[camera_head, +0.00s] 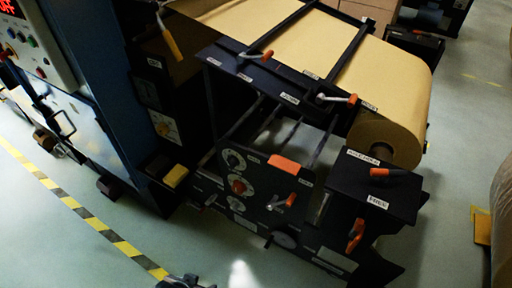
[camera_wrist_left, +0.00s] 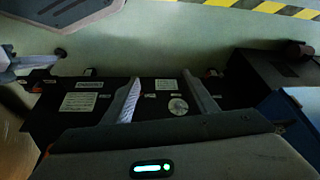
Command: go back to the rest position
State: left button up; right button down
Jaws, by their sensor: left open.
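In the left wrist view my left gripper (camera_wrist_left: 165,98) shows two pale fingers spread apart with nothing between them. The dark labelled panel (camera_wrist_left: 85,102) of the machine lies beyond them; I cannot tell how far. In the head view a small dark grey mechanical part (camera_head: 184,281) at the bottom edge may be part of my left arm, but too little shows to tell. My right gripper is not recognisable in either view.
The kraft roll (camera_head: 388,140) sits on the dark machine, its brown web running up and left. Orange-handled levers (camera_head: 355,236) stick out from the machine. A blue cabinet (camera_head: 95,75) stands at left. Yellow-black tape (camera_head: 82,212) marks the floor. Open floor (camera_head: 60,250) lies in front.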

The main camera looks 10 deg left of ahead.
pick_arm(q)
jog(key=s+d+f+t, duration=0.1)
jog(key=f, duration=1)
jog(key=d+f+t+h, duration=0.1)
jog(key=d+f, duration=0.1)
jog(key=f, duration=1)
jog(key=shift+s+d+t, duration=0.3)
jog(key=shift+s, duration=0.05)
